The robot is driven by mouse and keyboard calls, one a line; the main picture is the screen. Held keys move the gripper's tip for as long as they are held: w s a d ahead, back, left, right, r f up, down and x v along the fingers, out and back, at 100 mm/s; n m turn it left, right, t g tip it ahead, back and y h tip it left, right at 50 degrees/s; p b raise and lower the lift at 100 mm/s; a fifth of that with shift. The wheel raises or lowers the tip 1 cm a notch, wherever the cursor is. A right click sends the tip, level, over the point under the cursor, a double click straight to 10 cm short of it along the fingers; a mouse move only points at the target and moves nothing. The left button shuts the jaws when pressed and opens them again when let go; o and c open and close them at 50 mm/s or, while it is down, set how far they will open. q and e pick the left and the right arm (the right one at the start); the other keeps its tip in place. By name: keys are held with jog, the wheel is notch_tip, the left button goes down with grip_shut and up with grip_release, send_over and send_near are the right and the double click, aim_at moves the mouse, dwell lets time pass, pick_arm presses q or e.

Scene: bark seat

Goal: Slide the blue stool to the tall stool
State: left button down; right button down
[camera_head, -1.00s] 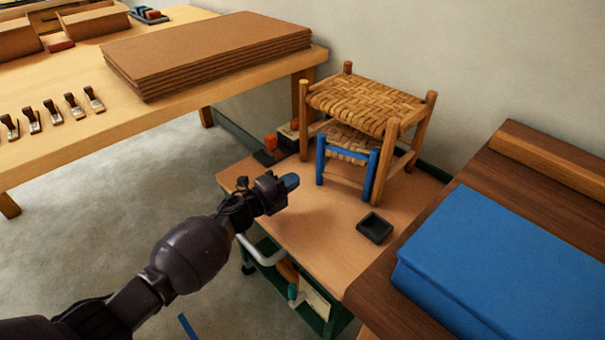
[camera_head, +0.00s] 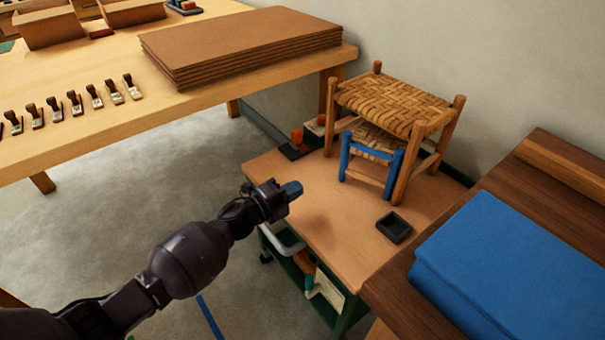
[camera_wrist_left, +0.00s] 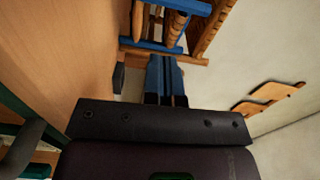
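The small blue stool (camera_head: 372,153) has blue front legs, a woven seat and a pale lower rail. It stands upright on the cart top, tucked under the tall stool (camera_head: 395,103), which has wooden legs and a woven seat. The tall stool hides its back part. My left gripper (camera_head: 292,189) has blue fingertips and is over the cart's left part, in front of the blue stool and apart from it. In the left wrist view the fingers (camera_wrist_left: 166,78) lie close together with nothing between them, and the blue stool (camera_wrist_left: 150,45) is beyond them. My right gripper is not seen.
The cart top (camera_head: 320,215) is clear in front of the stools, except for a small black tray (camera_head: 394,228). Orange and dark items (camera_head: 297,143) sit left of the stools. A dark wooden table with a blue block (camera_head: 510,260) borders the right; a workbench (camera_head: 90,130) stands left.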

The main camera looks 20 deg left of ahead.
pick_arm(q)
jog(key=s+a+f+n+y, duration=0.2)
jog(key=s+f+n, duration=0.15)
jog(key=s, duration=0.35)
jog(key=s+a+f+n+y, duration=0.1)
jog(key=s+f+n+y, duration=0.1)
jog(key=s+n, duration=0.45)
jog(key=s+a+f+n+y, duration=0.2)
jog(key=s+f+n, duration=0.1)
jog(key=s, duration=0.6)
jog(key=s+a+r+n+g+y, duration=0.1)
jog(key=s+n, duration=0.4)
jog(key=s, duration=0.6)
jog(key=s+a+r+n+g+y, duration=0.2)
jog(key=s+a+n+g+y, duration=0.1)
jog(key=s, duration=0.8)
jog(key=shift+s+a+n+y, duration=0.35)
jog(key=shift+a+n, duration=0.2)
jog(key=shift+n, duration=0.35)
